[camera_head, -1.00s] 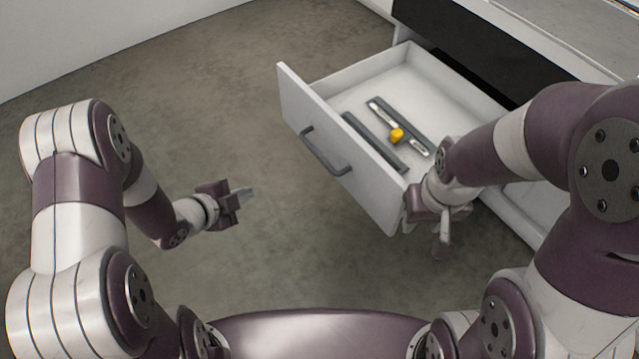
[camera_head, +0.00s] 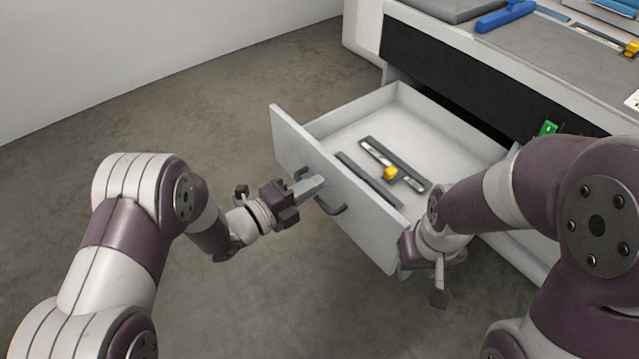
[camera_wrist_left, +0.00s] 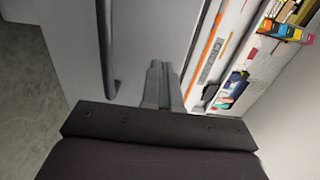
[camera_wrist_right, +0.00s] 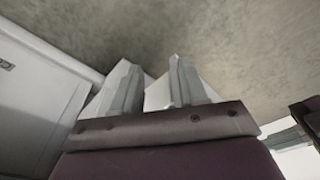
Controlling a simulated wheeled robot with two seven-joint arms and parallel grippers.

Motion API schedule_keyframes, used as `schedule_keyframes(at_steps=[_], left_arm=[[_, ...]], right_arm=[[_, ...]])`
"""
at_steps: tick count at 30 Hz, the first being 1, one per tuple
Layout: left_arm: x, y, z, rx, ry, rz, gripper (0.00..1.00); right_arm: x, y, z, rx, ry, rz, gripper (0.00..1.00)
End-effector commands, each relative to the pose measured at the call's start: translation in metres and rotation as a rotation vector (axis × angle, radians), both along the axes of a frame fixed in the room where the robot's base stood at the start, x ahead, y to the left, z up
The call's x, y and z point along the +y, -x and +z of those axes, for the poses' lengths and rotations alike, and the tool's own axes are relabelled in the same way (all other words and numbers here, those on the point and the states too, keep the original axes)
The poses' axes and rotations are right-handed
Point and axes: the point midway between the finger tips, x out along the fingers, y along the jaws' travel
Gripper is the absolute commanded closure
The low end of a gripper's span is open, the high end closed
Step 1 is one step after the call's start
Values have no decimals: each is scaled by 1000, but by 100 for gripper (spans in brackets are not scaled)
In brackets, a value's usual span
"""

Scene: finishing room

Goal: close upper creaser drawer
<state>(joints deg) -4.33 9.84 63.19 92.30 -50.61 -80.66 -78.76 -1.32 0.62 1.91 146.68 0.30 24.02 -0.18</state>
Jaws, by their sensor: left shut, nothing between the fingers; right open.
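The upper creaser drawer (camera_head: 355,222) is white and stands pulled out from the cabinet, with a grey bar handle (camera_head: 331,207) on its front. Dark strips and a tool with a yellow part (camera_head: 390,173) lie inside it. My left gripper (camera_head: 312,188) is shut and empty, its fingertips at the drawer front near the handle; in the left wrist view the closed fingers (camera_wrist_left: 160,85) point at the white front beside the handle (camera_wrist_left: 106,50). Whether they touch it I cannot tell. My right gripper (camera_head: 438,292) is open and empty by the drawer's near right corner; its spread fingers show in the right wrist view (camera_wrist_right: 150,90).
The cabinet's worktop (camera_head: 520,50) carries a blue-handled tool (camera_head: 505,16) and other items at the upper right. A green object (camera_head: 547,128) shows behind my right arm. The grey floor (camera_head: 190,110) left of the drawer is clear.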

Motion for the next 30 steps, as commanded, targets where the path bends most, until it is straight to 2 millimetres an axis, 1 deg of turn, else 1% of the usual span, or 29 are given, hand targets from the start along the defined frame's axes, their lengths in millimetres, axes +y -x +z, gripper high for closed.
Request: schedule_keyframes(at_steps=[3, 6, 18, 22, 26, 29, 30], left_arm=[[-11, -8, -2, -1, -1, -2, 100], [-16, -11, -1, 1, -1, -1, 100], [-18, -13, 0, 2, -1, 0, 100], [-22, -16, -2, 1, 0, -1, 100], [-35, -25, -3, -2, 0, -2, 100], [-51, -37, -5, -2, 0, -3, 100], [-60, -42, -5, -2, 0, -4, 100]], right_arm=[[0, 0, -5, 0, 0, 0, 57], [0, 0, -5, 0, 0, 0, 57], [0, 0, -5, 0, 0, 0, 57], [0, 0, -9, 0, 0, 0, 57], [0, 0, -17, 0, 0, 0, 57], [0, 0, -26, 0, 0, 0, 57], [0, 0, -30, 0, 0, 0, 57]])
